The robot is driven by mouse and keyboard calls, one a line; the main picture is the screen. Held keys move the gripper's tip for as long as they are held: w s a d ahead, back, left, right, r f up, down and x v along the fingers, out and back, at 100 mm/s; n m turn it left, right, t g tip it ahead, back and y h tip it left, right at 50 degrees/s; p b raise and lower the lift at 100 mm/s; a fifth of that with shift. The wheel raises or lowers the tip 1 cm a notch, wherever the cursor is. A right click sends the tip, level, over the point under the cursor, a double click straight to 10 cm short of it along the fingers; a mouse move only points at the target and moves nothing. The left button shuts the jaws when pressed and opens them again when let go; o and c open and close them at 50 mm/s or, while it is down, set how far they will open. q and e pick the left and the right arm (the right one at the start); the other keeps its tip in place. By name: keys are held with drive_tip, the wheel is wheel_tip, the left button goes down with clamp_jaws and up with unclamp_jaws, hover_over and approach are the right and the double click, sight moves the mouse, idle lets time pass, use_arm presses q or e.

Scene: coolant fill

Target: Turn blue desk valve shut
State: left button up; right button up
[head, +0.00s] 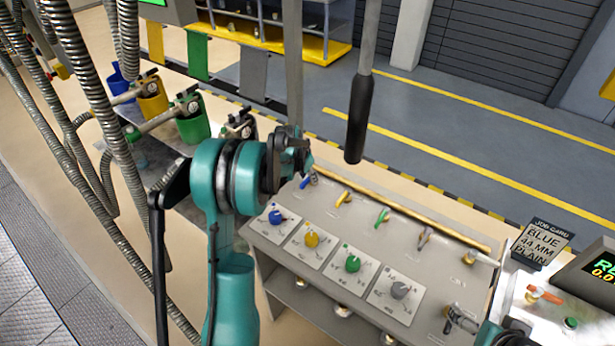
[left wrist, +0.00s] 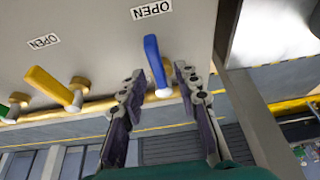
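The blue desk valve has a blue lever handle (left wrist: 155,62), which stands between the two fingers of my left gripper (left wrist: 158,76) in the left wrist view. The fingers are apart and I see a gap on the right side; touch on the left cannot be told. An "OPEN" label (left wrist: 151,9) is near the handle. In the head view, the blue handle (head: 306,181) shows just below my left gripper (head: 300,160), at the desk's back left. My right gripper (head: 458,318) shows small at the lower right, near the desk's right end; its finger state is unclear.
Yellow (head: 343,198) and green (head: 383,215) valve handles stand along the brass pipe (head: 410,212). A job card (head: 541,243) reads "BLUE 44 MM PLAIN". Hoses (head: 70,90) hang at left.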

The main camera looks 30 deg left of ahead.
use_arm(q)
drive_tip(key=shift+c, duration=0.3)
clamp_jaws()
